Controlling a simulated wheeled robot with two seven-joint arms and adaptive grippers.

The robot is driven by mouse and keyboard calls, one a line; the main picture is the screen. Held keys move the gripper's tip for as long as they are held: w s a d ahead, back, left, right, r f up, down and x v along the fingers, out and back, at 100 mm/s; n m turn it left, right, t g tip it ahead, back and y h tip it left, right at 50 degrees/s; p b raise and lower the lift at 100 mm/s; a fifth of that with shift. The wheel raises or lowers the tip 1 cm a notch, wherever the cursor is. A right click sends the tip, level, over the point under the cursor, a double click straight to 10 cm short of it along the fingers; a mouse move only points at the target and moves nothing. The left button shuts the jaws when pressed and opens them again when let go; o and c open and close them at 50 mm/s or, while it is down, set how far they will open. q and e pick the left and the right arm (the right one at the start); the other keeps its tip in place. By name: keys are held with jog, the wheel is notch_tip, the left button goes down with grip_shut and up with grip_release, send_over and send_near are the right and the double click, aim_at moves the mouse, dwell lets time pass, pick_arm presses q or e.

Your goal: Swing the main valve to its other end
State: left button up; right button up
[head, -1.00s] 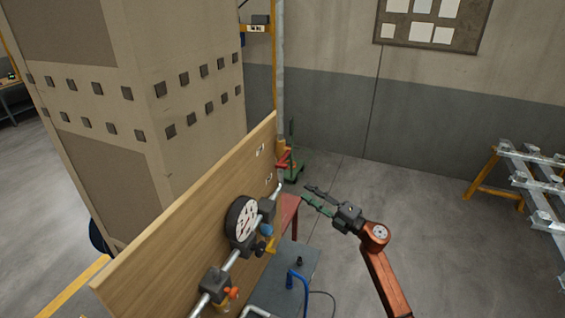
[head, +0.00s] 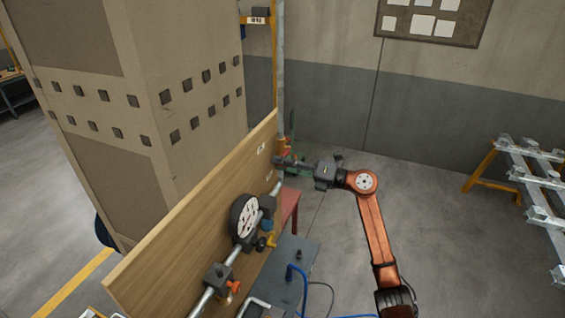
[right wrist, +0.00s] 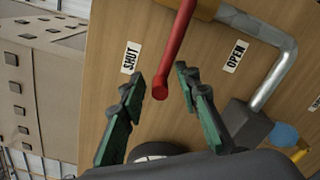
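The main valve's red lever (right wrist: 175,45) shows in the right wrist view. It reaches down from the brass valve body (right wrist: 206,9), and its free end lies between the SHUT label (right wrist: 131,57) and the OPEN label (right wrist: 236,56), nearer SHUT. My right gripper (right wrist: 160,78) is open, with one green finger on each side of the lever's end; gaps show on both sides. In the head view my right gripper (head: 277,162) is at the far end of the wooden board (head: 190,245) and hides most of the lever. My left gripper is not in view.
The board carries a pipe (head: 233,256), a round gauge (head: 244,217), a blue handle (head: 266,226), a yellow handle (head: 271,241) and an orange handle (head: 234,287). A grey bench (head: 283,268) and red stand (head: 289,203) stand beside it.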

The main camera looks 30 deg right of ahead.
jog(key=shift+a, duration=0.1)
jog(key=shift+c, duration=0.5)
jog(key=shift+w, duration=0.1)
grip_shut()
jog(key=shift+r, duration=0.1)
